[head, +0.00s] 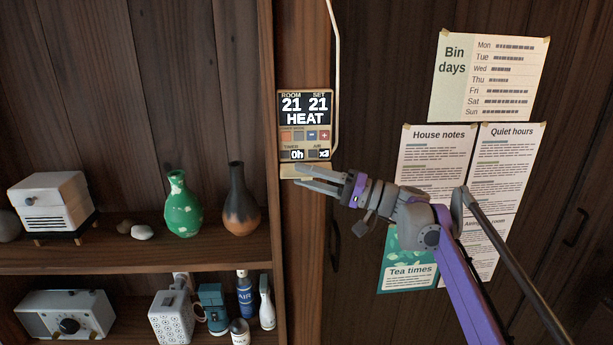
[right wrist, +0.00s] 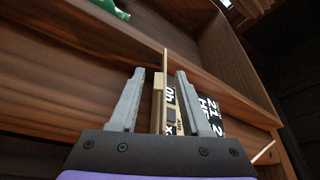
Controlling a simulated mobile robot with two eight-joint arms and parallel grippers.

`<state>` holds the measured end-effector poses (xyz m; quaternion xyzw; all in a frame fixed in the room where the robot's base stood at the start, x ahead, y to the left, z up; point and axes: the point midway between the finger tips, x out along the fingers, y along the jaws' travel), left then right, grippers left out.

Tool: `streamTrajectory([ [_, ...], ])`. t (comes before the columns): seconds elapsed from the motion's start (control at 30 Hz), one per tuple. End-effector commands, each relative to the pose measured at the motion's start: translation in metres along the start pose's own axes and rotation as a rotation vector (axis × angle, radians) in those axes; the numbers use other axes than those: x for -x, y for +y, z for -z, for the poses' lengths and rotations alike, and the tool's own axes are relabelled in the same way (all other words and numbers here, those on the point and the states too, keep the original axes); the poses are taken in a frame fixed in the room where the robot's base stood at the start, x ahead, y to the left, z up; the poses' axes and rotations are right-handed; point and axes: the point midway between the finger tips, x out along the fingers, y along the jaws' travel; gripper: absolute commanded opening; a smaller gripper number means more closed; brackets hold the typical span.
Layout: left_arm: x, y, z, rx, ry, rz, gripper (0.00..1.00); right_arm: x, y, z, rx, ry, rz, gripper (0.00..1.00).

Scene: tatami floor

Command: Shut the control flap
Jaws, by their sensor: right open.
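The control panel (head: 304,122) is a tan wall unit on a wooden post, its screen reading 21, 21 and HEAT. Its tan flap (head: 287,171) stands open at the panel's lower edge, sticking out from it. My right gripper (head: 299,174) is at the flap, its fingers partly covering it. In the right wrist view the right gripper (right wrist: 160,73) is open, with the flap (right wrist: 166,65) seen nearly edge-on between its fingers. I cannot tell whether a finger touches it. The panel (right wrist: 206,108) shows behind the right finger. My left gripper is not in view.
A shelf (head: 130,250) to the left holds a green vase (head: 184,207), a dark vase (head: 238,205), a white appliance (head: 54,203) and several smaller things. Paper notices (head: 436,155) hang on the dark wall behind my right arm. A pale cable (head: 338,70) runs up beside the panel.

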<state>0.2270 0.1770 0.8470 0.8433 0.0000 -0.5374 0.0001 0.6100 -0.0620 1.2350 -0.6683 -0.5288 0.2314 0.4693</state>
Motion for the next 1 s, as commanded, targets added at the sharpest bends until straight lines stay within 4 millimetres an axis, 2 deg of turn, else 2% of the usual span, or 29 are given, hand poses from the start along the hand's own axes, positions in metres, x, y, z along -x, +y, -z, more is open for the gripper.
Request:
streamTrajectory([
  [0.3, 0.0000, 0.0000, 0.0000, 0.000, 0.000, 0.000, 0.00, -0.0031, 0.0001, -0.0001, 0.000, 0.000, 0.000, 0.47],
  [0.57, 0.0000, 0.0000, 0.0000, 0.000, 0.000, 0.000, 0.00, -0.0028, 0.0001, -0.0001, 0.000, 0.000, 0.000, 0.01],
  [1.0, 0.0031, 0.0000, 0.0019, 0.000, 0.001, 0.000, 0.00, -0.0028, -0.0016, 0.0003, -0.019, 0.000, -0.008, 0.00],
])
